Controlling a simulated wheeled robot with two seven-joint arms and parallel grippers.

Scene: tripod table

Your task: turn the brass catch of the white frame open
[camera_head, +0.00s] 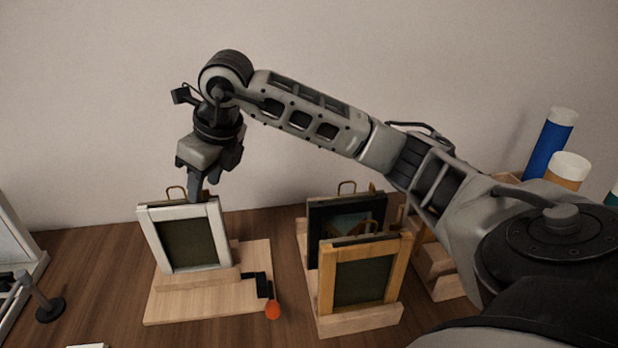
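The white frame (153,240) with a dark panel stands upright, leaning slightly, on a light wooden stand (205,305) at the left of the table. A thin brass loop (174,190) shows above its top edge. The brass catch cannot be told apart clearly; the frame's back is turned away. My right gripper (196,195) reaches in from the right and points down at the top edge of the white frame, right of the loop. Its fingers overlap in this view, so their gap and any contact are unclear. My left gripper is not in view.
An orange-knobbed black lever (272,309) sits on the stand's right side. A black frame (318,218) and a wooden frame (399,270) stand in a rack to the right. Blue (550,145) and orange (566,172) tubes stand at far right.

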